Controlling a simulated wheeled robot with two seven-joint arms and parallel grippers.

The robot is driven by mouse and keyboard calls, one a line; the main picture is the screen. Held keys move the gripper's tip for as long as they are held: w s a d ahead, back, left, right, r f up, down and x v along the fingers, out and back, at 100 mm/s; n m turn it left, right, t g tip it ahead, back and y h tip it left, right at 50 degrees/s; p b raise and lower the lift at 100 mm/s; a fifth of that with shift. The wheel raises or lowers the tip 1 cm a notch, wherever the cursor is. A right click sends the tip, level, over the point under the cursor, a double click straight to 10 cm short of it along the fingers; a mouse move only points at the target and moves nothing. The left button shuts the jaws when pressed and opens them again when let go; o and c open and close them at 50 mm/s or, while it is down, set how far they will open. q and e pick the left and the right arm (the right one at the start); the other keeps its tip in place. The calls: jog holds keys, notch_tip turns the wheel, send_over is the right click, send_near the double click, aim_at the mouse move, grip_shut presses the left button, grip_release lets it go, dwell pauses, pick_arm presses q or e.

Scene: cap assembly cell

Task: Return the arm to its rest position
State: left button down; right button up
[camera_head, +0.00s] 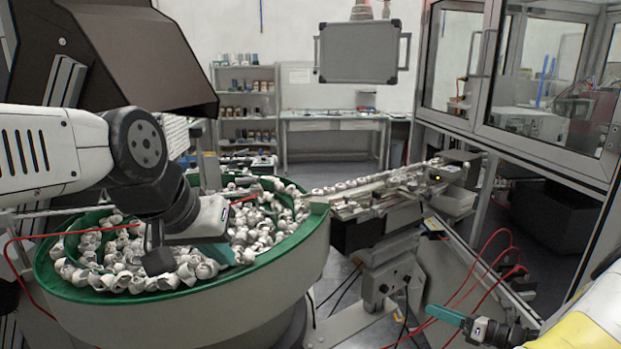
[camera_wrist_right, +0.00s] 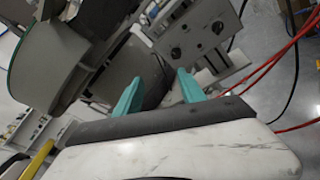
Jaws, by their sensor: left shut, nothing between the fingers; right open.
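My left arm comes in from the left in the head view. Its gripper (camera_head: 216,253) is low over the green-rimmed bowl, pointing down among the white caps (camera_head: 128,272). Its teal fingers are partly hidden by the dark gripper body; they are shut with no cap visible between them. My right gripper (camera_head: 446,315) is at the lower right of the head view, with a teal finger pointing left. In the right wrist view its two teal fingers (camera_wrist_right: 169,67) are apart and empty, in front of grey machinery.
The round bowl feeder (camera_head: 262,285) fills the lower left. A conveyor track (camera_head: 375,190) with caps leads right from it. Red cables (camera_head: 487,262) hang near my right gripper. A glass-walled enclosure (camera_head: 540,75) stands at the right. Shelves (camera_head: 246,105) and a bench are at the back.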

jog(key=s+a+r+n+g+h, duration=0.25)
jog(key=a+r+n+g, duration=0.25)
jog(key=a+r+n, duration=0.4)
jog(key=s+a+r+n+g+h, duration=0.1)
jog(key=s+a+r+n+g, duration=0.3)
jog(key=a+r+n, duration=0.6)
jog(key=s+a+r+n+t+h, duration=0.3)
jog(key=s+r+n+h, duration=0.3)
jog(key=s+r+n, duration=0.8)
notch_tip(320, 180, up, 2)
jog(key=shift+s+r+n+t, duration=0.2)
jog(key=shift+n+t, duration=0.1)
jog(key=shift+t, duration=0.1)
jog(key=shift+h, duration=0.25)
